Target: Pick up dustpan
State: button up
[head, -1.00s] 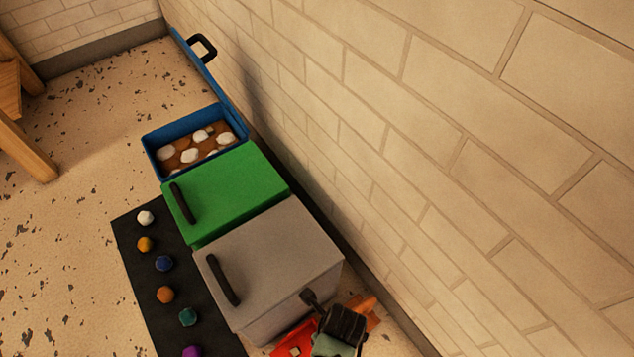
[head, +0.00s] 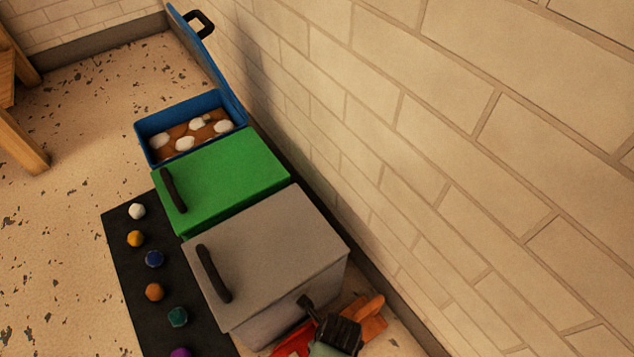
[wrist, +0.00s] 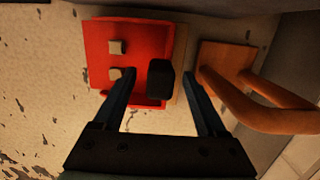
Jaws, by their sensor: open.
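The red dustpan (wrist: 130,55) lies on the floor in the wrist view, with two small whitish blocks on it. A short black handle (wrist: 160,80) stands up at its right side. My gripper (wrist: 158,73) is open, its two fingers on either side of this handle with gaps visible; no grip shows. In the head view a little of the red dustpan (head: 291,343) shows beside the grey bin, and my gripper (head: 335,332) hides much of it.
An orange piece with a looped handle (wrist: 260,105) lies right of the dustpan. The grey bin (head: 265,250), green bin (head: 225,175) and open blue bin (head: 150,130) line the brick wall. A black mat (head: 125,250) with several coloured balls lies left.

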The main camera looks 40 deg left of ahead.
grip_shut()
dwell(0.3)
dwell(1.1)
